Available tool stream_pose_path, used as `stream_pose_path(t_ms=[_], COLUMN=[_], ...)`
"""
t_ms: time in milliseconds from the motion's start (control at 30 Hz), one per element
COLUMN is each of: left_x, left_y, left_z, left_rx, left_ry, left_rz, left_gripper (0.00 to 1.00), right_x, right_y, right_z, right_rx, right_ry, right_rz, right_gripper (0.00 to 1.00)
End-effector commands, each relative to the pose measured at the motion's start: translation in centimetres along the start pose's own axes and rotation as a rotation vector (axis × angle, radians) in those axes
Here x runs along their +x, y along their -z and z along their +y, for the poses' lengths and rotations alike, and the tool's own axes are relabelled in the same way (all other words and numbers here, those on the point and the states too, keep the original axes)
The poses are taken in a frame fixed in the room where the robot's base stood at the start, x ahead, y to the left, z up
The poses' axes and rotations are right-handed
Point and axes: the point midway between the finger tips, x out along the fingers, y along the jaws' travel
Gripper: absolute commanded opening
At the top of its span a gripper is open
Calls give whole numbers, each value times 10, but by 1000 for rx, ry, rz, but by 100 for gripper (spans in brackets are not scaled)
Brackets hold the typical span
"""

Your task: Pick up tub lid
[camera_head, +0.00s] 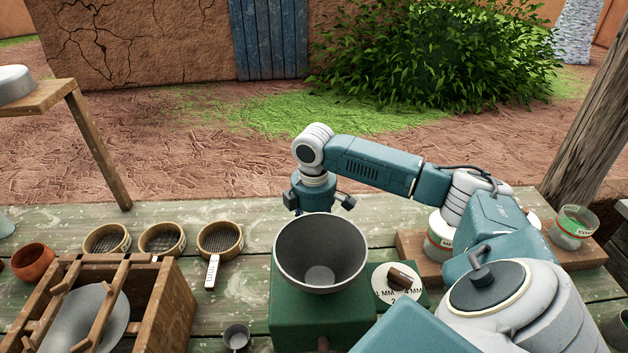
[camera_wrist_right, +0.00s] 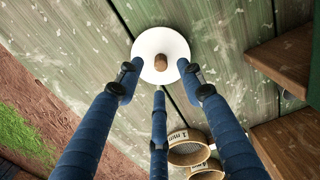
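The tub lid (camera_wrist_right: 152,44) is a white disc with a brown wooden knob, lying flat on the weathered green table in the right wrist view. My right gripper (camera_wrist_right: 160,82) has its blue fingers spread, with nothing between them. Its fingertips appear around the lid's near side and apart from the knob; I cannot tell how high they are above it. In the head view my right gripper (camera_head: 319,200) points down just behind the grey hopper, and the lid is hidden there. My left gripper is not in view.
The grey hopper (camera_head: 322,250) on a green mill stands in front of my right gripper. Several round sieves (camera_head: 220,239) lie left of it, beside a wooden frame box (camera_head: 165,300). Labelled jars (camera_head: 572,228) stand on a wooden board at the right.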

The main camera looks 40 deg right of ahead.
Motion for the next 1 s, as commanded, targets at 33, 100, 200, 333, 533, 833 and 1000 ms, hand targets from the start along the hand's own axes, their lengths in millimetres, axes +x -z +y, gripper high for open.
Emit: stream_pose_path(t_ms=[33, 100, 200, 333, 533, 833, 1000], left_x=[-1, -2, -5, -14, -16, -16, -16], left_y=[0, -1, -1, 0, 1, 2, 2], left_z=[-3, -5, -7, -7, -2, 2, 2], left_rx=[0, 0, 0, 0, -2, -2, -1], left_ry=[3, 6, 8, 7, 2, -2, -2], left_rz=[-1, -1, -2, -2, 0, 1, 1], left_gripper=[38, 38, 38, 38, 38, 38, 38], right_x=[5, 9, 16, 35, 59, 62, 62], right_y=[0, 0, 0, 2, 2, 2, 2], right_z=[0, 0, 0, -2, -1, 0, 0], right_rx=[0, 0, 0, 1, -1, -1, -1], right_ry=[1, 0, 0, 3, 0, -2, -2], right_rz=[0, -1, -1, -2, -1, -1, -1], right_gripper=[38, 38, 38, 38, 38, 28, 0])
